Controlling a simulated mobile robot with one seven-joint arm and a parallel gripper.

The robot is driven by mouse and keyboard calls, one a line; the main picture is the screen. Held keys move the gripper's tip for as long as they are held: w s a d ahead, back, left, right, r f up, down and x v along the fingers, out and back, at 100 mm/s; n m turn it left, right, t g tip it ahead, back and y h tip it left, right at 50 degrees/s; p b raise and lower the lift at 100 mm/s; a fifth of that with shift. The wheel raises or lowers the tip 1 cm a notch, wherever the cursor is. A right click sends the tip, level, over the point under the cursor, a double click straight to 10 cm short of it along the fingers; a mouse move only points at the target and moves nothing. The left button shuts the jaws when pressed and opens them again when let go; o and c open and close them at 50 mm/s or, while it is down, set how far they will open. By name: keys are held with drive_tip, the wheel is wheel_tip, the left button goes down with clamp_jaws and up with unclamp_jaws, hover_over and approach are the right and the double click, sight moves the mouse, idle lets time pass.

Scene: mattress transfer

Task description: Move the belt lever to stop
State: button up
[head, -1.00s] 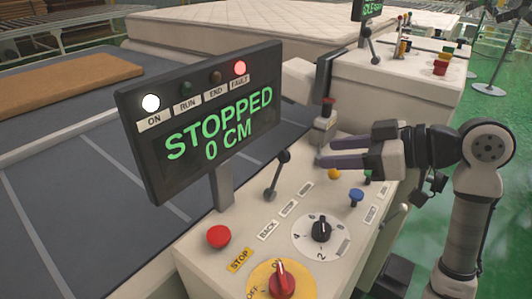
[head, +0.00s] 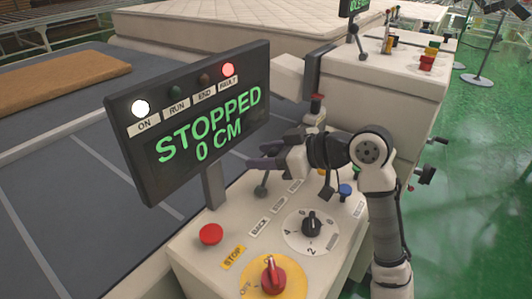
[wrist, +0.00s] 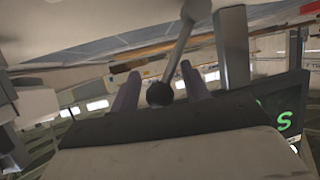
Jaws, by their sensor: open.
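The belt lever (head: 263,183) stands on the white control panel (head: 200,262), behind the labels. In the head view only its lower shaft and base show; my gripper (head: 262,158) covers the top. In the wrist view the lever's dark ball knob (wrist: 160,94) sits between the two purple fingers of my gripper (wrist: 158,88), with clear gaps on both sides. The gripper is open around the knob. The label by the near end reads BACK (head: 259,227); the other labels are too small to read surely. The display (head: 205,130) reads STOPPED, 0 CM.
A red button (head: 211,234) with a STOP label, a black dial (head: 311,223), a red rotary switch (head: 268,275) and a blue knob (head: 345,190) are close by. The display stands left of the gripper. A mattress (head: 210,32) lies behind.

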clamp_jaws()
